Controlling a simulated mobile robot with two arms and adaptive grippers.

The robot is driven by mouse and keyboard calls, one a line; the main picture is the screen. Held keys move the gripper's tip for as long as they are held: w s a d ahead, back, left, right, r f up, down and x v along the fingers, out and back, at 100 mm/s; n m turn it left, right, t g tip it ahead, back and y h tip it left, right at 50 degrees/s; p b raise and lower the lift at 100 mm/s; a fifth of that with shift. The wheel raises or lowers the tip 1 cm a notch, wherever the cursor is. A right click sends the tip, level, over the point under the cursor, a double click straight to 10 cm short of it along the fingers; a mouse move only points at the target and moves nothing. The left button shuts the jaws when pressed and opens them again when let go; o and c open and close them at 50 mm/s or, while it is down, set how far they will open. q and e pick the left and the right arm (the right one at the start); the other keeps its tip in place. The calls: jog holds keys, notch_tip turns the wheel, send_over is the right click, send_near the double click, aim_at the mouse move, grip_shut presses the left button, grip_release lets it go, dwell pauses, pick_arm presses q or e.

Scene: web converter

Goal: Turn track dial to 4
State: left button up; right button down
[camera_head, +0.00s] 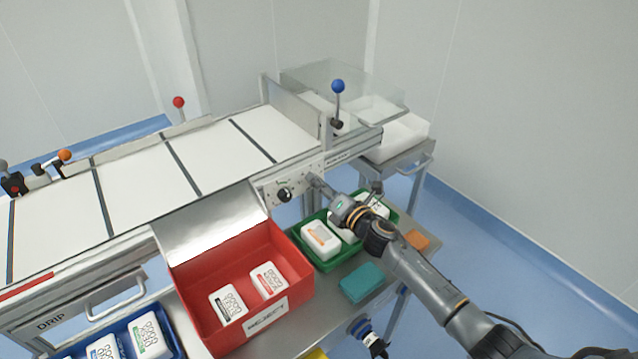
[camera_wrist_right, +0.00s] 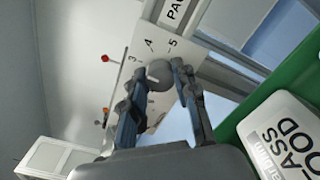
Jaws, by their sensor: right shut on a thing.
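The track dial (camera_wrist_right: 160,72) is a round grey knob on a white panel (camera_wrist_right: 150,32) in the right wrist view. The numerals 3, 4 and 5 show around its upper side. I cannot tell which numeral its mark points at. My right gripper (camera_wrist_right: 158,80) is shut on the dial, with one finger on each side. In the head view my right gripper (camera_head: 316,182) is at the front panel (camera_head: 299,187), right of a black knob (camera_head: 285,195), and largely covers the dial. My left gripper is not in view.
A red reject bin (camera_head: 205,262) and a green bin (camera_head: 325,264) with white packs stand below the panel. A teal block (camera_head: 362,283) and an orange block (camera_head: 416,240) lie nearby. A blue-knobbed lever (camera_head: 338,98) stands above. Open floor is at right.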

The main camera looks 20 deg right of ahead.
jog(key=shift+m+p, duration=1)
jog(key=shift+m, duration=2.8)
jog(key=shift+f, duration=0.1)
jog(key=c, duration=1)
grip_release()
jog(key=shift+d, duration=0.1)
jog(key=v, duration=1.2)
